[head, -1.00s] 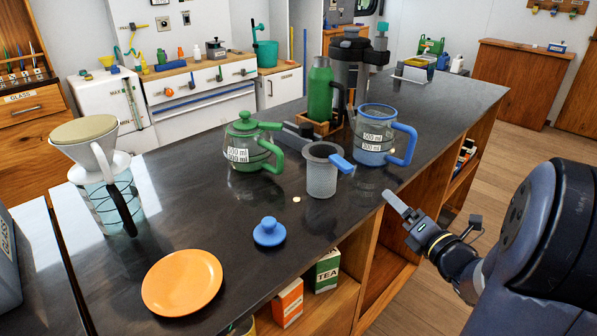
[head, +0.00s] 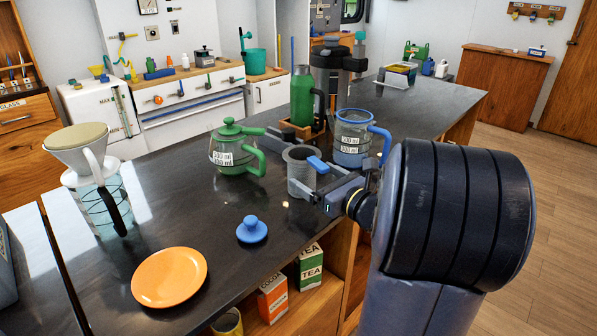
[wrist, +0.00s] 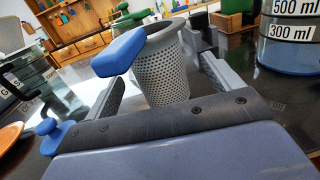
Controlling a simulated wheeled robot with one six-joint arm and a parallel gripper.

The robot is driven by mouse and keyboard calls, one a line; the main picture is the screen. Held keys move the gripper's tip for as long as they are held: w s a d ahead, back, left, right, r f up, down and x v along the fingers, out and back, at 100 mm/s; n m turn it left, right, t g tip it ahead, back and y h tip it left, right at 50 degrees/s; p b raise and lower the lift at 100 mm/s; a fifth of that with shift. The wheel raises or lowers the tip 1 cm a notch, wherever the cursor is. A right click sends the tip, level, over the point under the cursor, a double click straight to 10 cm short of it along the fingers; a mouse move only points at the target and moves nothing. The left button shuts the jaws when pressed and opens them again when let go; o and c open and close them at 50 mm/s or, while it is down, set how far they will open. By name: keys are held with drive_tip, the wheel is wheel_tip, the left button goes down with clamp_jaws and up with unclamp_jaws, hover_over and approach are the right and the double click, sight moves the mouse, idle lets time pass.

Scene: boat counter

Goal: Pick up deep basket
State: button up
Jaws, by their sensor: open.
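The deep basket (head: 297,173) is a grey, perforated cup with a blue handle, standing upright on the dark counter. In the wrist view the basket (wrist: 165,82) is straight ahead, with its blue handle pointing toward the camera and to the left. My gripper (head: 318,190) is open at the basket's near right side in the head view. In the wrist view the two grey fingers of my gripper (wrist: 162,85) stand on either side of the basket's lower part. I cannot tell whether either finger touches it. My gripper partly hides the basket in the head view.
A blue-handled jug (head: 352,152) stands close right of the basket, and a green teapot (head: 236,155) to its left. A green flask (head: 303,98) is behind. A blue lid (head: 252,231) and an orange plate (head: 169,277) lie nearer, with bare counter between them and the pour-over jug (head: 103,205).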

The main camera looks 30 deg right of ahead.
sight(296, 166)
drive_tip(key=shift+p+x, duration=0.6)
drive_tip(key=shift+x, duration=2.85)
drive_tip(key=shift+a, duration=0.15)
drive_tip(key=shift+c, duration=0.2)
